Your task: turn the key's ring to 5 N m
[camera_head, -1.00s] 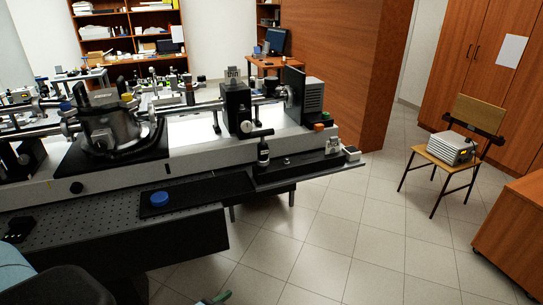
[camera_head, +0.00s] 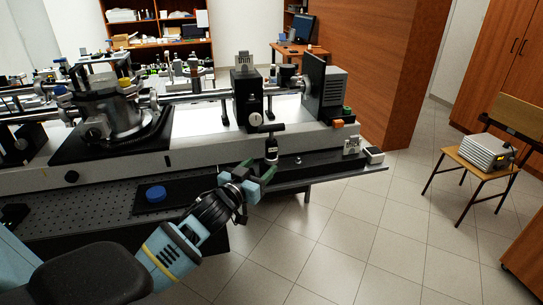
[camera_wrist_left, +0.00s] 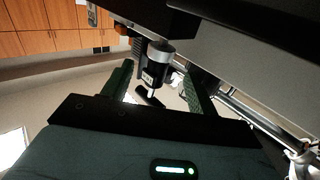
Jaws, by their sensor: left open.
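The torque key (camera_head: 271,147) stands upright on the dark ledge at the front right of the bench, with a dark crossbar at its top. In the left wrist view the key (camera_wrist_left: 155,68) shows a black body with white marks and a silver ring (camera_wrist_left: 161,47); the marks are too small to read. My left gripper (camera_head: 258,173) is open, with green-grey fingers at the lower part of the key. In the left wrist view the gripper (camera_wrist_left: 158,82) has the key between its spread fingers, with gaps showing beside it. My right gripper is not in view.
A blue round cap (camera_head: 155,193) lies on a black mat left of the gripper. A small white box (camera_head: 374,155) sits at the ledge's right end. The bench with its optics (camera_head: 105,110) stands close behind. Open tiled floor lies to the right, with a chair (camera_head: 487,158).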

